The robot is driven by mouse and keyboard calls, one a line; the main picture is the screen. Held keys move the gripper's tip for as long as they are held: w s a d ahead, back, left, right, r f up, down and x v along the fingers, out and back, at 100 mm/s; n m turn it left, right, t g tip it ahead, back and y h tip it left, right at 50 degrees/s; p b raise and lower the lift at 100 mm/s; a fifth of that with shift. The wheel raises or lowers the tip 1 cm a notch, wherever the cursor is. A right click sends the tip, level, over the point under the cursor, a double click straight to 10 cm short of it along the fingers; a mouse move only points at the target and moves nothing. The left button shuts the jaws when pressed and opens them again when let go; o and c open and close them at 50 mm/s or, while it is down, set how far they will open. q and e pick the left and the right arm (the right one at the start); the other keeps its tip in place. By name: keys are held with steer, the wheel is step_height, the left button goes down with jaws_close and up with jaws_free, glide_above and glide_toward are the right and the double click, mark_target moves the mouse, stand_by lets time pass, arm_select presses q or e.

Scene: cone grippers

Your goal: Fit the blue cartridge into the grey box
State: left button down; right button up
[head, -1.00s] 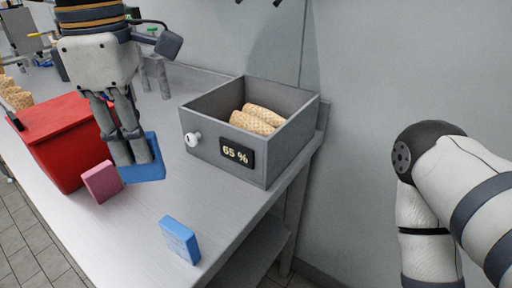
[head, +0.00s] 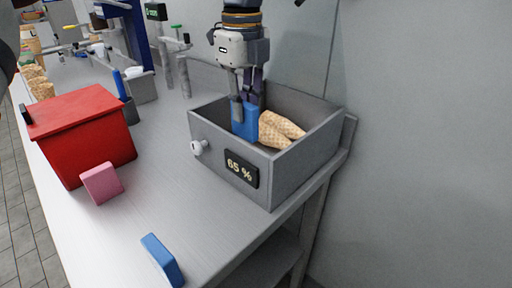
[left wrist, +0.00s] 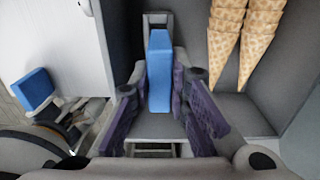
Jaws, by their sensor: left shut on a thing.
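The grey box (head: 225,168) is an open drawer-like bin with a white knob and a "65 %" label on its front. My left gripper (head: 246,106) points down into it, shut on a blue cartridge (head: 244,122). The cartridge is inside the walls, at the left of the cones; its lower end is hidden by the front wall. In the left wrist view the cartridge (left wrist: 160,66) stands between the two purple finger pads. I cannot tell whether it touches the floor of the box. My right gripper is not in view.
Waffle cones (head: 278,130) lie in the box, close to the right of the cartridge. A red bin (head: 85,130) stands at the left. A wall rises behind.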

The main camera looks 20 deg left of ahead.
mark_target(245, 137)
arm_select(q)
steer(key=f, duration=0.6)
steer(key=shift+s+f, duration=0.2)
steer(key=shift+f, duration=0.05)
steer(key=shift+f, duration=0.1)
steer(key=c, duration=1.5)
jaws_free()
steer(key=shift+c, duration=0.2)
step_height(245, 137, up, 12)
steer(key=shift+r, duration=0.1)
